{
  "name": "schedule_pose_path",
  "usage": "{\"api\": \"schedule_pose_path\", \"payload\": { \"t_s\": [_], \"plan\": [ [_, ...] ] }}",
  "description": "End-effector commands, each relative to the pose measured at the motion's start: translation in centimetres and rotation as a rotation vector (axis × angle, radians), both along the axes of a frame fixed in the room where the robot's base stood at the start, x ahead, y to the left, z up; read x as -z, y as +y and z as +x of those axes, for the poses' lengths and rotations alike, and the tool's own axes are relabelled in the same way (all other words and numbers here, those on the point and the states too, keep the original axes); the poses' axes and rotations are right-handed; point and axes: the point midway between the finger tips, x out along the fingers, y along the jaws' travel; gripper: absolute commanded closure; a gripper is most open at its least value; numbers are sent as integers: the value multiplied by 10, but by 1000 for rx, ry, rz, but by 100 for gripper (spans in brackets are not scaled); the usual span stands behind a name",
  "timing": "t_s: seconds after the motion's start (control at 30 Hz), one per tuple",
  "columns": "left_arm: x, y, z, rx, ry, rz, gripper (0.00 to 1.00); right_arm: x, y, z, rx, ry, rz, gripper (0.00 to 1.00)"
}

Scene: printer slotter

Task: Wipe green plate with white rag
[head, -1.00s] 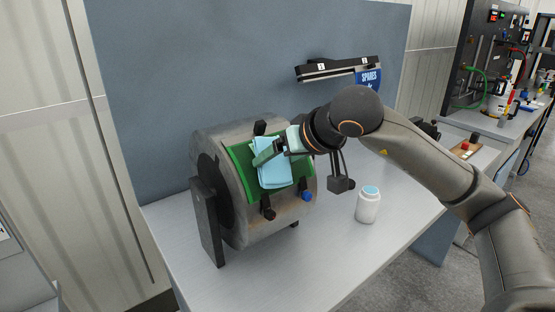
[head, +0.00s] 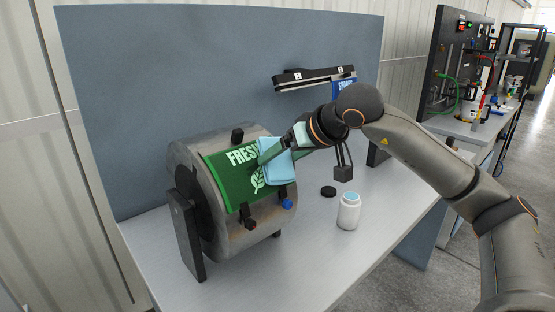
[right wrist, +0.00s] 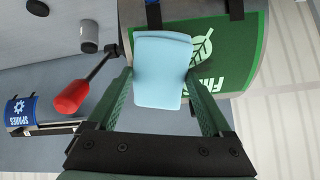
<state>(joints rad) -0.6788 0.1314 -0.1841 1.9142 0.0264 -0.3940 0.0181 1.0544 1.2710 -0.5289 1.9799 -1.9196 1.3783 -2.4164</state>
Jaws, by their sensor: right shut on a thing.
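The green plate (head: 228,190) is curved around a grey metal drum (head: 192,158) and carries white lettering and a leaf mark. It also shows in the right wrist view (right wrist: 245,70). The rag, light blue in the pictures (head: 279,172), lies over the right part of the plate. In the right wrist view the rag (right wrist: 160,70) hangs between the fingers over the plate's edge. My right gripper (head: 272,152) is shut on the rag, at the plate's right side. The wrist view also shows this gripper (right wrist: 160,98). My left gripper is out of view.
A blue knob (head: 287,204) sits below the plate. A red handle (right wrist: 70,103) shows left of the fingers. A dark rail (head: 305,78) is on the panel.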

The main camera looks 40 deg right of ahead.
Motion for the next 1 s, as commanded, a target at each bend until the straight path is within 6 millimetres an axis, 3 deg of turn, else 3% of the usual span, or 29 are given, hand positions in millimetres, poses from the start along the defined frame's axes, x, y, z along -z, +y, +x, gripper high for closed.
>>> {"api": "schedule_pose_path", "payload": {
  "t_s": [0.17, 1.0],
  "plan": [
    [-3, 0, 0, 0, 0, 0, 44, 0, 0, 1, 1, 1, -1, 61],
    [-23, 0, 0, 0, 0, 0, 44, -1, 60, -5, -4, 0, 0, 61]
  ]
}}
